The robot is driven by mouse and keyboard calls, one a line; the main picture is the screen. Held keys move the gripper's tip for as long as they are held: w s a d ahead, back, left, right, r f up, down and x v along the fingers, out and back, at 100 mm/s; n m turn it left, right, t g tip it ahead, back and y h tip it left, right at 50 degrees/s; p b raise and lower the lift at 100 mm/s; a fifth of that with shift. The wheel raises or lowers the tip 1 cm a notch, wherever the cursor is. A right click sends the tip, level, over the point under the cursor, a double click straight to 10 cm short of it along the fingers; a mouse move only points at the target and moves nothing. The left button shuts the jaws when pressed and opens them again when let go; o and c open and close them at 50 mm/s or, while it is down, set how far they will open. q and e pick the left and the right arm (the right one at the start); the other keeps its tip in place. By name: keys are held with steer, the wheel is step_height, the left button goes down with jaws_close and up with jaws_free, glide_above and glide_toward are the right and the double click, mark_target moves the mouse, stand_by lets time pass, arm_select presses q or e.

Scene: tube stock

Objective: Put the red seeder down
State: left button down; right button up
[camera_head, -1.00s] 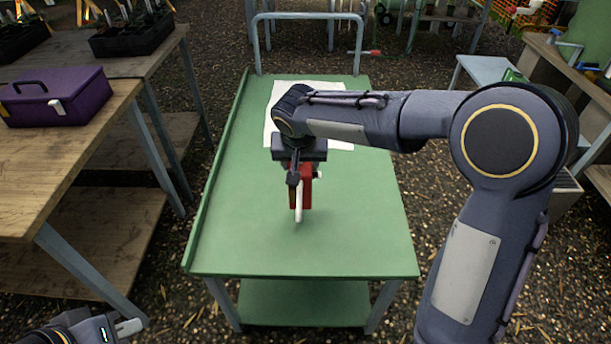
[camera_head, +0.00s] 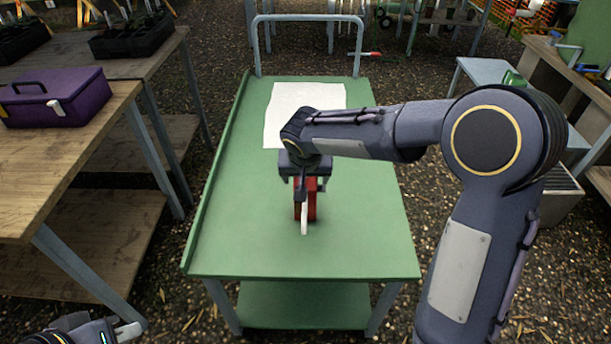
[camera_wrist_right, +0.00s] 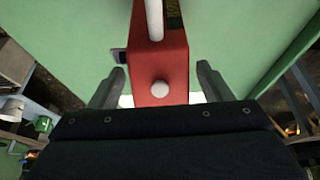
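The red seeder (camera_head: 312,205), a red box with a white tube and a white knob, is over the bare green top of the cart (camera_head: 360,245), nearer me than the white sheet. It looks set on the top, but I cannot see the contact. It also shows in the right wrist view (camera_wrist_right: 160,68). My right gripper (camera_head: 304,183) is around it from behind. In the right wrist view the fingers (camera_wrist_right: 160,82) stand on either side of the red body with gaps, so the gripper is open. My left gripper (camera_head: 128,331) is at the bottom left, mostly cut off.
A white sheet (camera_head: 290,100) lies on the far part of the cart top. The cart has a raised left edge and a far handle (camera_head: 307,17). A wooden bench (camera_head: 60,165) with a purple toolbox (camera_head: 55,97) stands left. The near cart top is clear.

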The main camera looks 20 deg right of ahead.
steer(key=shift+r, duration=0.25)
steer(key=p+v, duration=0.2)
steer(key=v, duration=1)
steer(key=s+d+f+y, duration=0.1)
steer(key=s+d, duration=0.3)
steer(key=s, duration=0.3)
steer(key=s+d+y, duration=0.2)
steer(key=s+d, duration=0.2)
steer(key=s, duration=0.3)
steer(key=s+a+f+n+t+y, duration=0.1)
steer(key=s+f, duration=0.3)
steer(key=s, duration=0.6)
steer(key=shift+s+n+y, duration=0.3)
steer(key=shift+s+y, duration=0.05)
steer(key=shift+y, duration=0.15)
steer(key=shift+a, duration=0.1)
